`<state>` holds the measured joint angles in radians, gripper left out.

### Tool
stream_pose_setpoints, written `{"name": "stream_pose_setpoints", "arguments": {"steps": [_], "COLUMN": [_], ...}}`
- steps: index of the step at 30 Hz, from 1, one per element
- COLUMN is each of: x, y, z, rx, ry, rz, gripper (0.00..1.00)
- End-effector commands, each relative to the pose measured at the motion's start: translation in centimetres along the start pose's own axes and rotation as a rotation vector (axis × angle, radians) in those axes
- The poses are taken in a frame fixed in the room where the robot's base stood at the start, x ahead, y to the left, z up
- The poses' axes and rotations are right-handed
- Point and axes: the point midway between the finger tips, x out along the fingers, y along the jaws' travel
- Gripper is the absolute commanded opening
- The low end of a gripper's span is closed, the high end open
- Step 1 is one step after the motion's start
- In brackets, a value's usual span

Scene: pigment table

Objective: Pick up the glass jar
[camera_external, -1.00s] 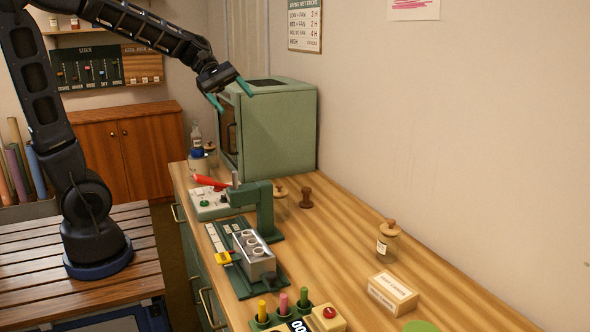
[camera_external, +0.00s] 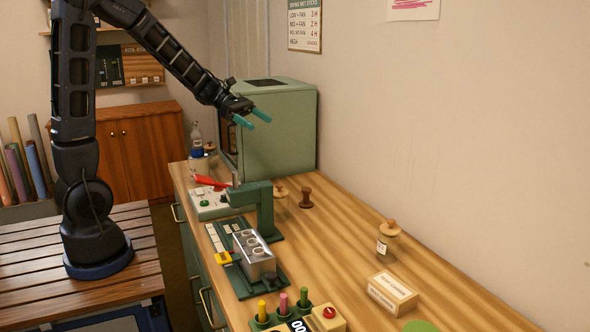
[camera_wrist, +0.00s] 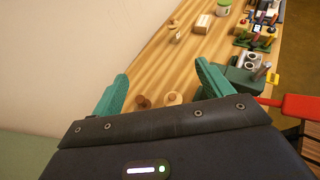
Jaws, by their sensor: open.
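A glass jar (camera_external: 387,246) with a wooden lid and a pale label stands upright on the right part of the wooden bench. It shows small near the top of the wrist view (camera_wrist: 175,36). A second wooden-lidded jar (camera_external: 281,199) stands partly hidden behind the green press; its round lid (camera_wrist: 174,98) shows between my fingers in the wrist view. My gripper (camera_external: 254,118) is open and empty, with teal fingers apart. It is in the air in front of the green oven, well above the bench and away from both jars.
A dark wooden stamp (camera_external: 305,198) stands right of the second jar. The green press (camera_external: 261,215), a red-handled device (camera_external: 208,203) and a small box (camera_external: 391,293) are on the bench. The green oven (camera_external: 280,130) stands at the back. Bare bench (camera_external: 335,240) lies in the middle.

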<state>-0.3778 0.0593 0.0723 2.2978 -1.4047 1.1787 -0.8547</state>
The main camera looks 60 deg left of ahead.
Motion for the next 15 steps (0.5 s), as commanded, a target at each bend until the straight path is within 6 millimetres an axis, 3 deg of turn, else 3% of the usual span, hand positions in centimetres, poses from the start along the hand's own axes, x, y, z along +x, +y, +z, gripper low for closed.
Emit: {"name": "stream_pose_setpoints", "arguments": {"steps": [15], "x": [6.3], "y": [0.0], "z": [-15.3], "rx": [-0.007], "ry": [0.002], "rz": [-0.002], "gripper": [0.79]}}
